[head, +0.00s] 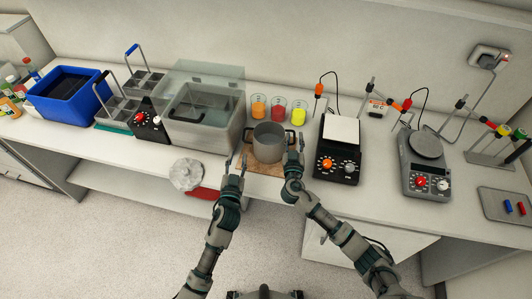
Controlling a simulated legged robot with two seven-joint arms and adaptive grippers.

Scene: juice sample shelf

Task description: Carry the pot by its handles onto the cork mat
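The grey metal pot (269,146) stands upright at the front of the bench, with black handles at its left and right. The brown cork mat (264,170) shows below the pot's front side; the pot appears to be on it, though the contact is partly hidden. My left gripper (236,163) is open and empty, in front of and left of the pot, apart from the left handle. My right gripper (296,142) is beside the right handle, its fingers apart; whether it touches the handle cannot be told.
Beakers of orange, red and yellow liquid (279,112) stand behind the pot. A clear-lidded bath (203,115) is close on the left, and a black hotplate (338,150) close on the right. A whitish round object (187,174) and a red item (203,193) lie below the bench top.

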